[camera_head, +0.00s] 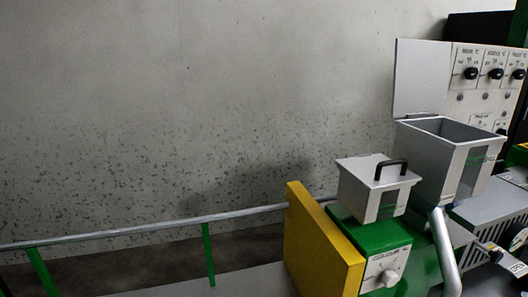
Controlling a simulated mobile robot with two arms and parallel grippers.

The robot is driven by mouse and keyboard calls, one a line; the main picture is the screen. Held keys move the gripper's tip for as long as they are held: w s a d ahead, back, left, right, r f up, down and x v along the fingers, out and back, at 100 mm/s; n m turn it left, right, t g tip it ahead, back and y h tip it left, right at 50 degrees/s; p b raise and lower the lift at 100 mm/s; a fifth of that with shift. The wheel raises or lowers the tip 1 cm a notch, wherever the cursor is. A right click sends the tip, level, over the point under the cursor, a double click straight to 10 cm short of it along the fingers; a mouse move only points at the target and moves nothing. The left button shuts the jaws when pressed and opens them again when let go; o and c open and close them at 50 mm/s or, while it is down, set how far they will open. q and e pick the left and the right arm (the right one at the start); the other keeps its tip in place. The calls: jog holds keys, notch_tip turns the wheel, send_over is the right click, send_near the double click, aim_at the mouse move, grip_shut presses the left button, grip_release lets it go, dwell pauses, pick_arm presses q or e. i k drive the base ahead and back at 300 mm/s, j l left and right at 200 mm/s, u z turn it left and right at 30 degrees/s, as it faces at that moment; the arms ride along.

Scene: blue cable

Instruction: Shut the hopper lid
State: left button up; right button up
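The larger grey hopper (418,160) stands at the right on the machine, with its square top opening uncovered. Its flat grey lid (420,78) stands upright at the back edge of the opening, so the hopper is open. A smaller grey hopper (356,191) stands to its left on a green block. Its lid (359,170) lies flat over its top and carries a black handle (391,170). I do not see either gripper in this view.
A control panel (484,97) with black knobs stands behind the larger hopper. A yellow plate (318,240) and green block (366,235) support the left side. A silver tube (445,252) rises in front. A long rail (140,230) runs left along the grey wall.

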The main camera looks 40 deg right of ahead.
aim_at(421, 69)
jog(key=z, duration=0.45)
jog(key=l+z, duration=0.1)
jog(key=z, duration=0.8)
jog(key=l+z, duration=0.15)
jog(key=z, duration=0.75)
jog(key=k+l+z, duration=0.1)
jog(key=l, duration=0.35)
jog(key=k+l+z, duration=0.15)
jog(key=l, duration=0.3)
jog(key=i, duration=0.05)
